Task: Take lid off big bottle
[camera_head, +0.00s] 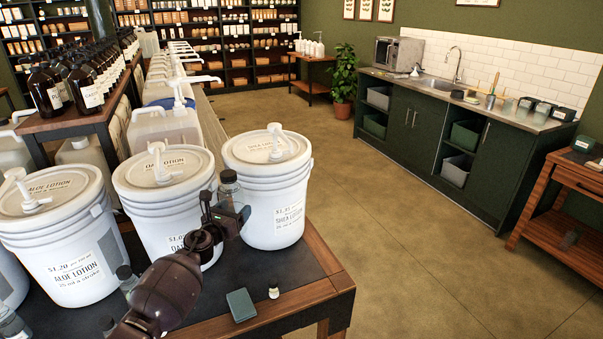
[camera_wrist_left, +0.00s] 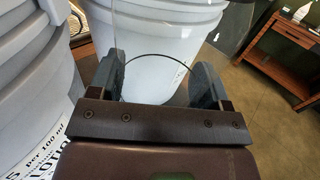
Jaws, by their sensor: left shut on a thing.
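A clear bottle (camera_head: 231,191) with a dark lid (camera_head: 228,176) on top is held upright in front of the oat and shea lotion buckets. My left gripper (camera_head: 228,212) is shut around its body, below the lid. In the left wrist view, my left gripper (camera_wrist_left: 160,82) has a finger on each side of a see-through shape with a thin dark curved edge; the lid cannot be made out there. My right gripper is in neither view.
White pump buckets of aloe (camera_head: 62,250), oat (camera_head: 165,215) and shea lotion (camera_head: 285,215) stand along the dark table (camera_head: 300,270). A green block (camera_head: 241,304) and a tiny bottle (camera_head: 273,292) sit near its front edge. Another dark-capped bottle (camera_head: 126,276) stands left of my arm.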

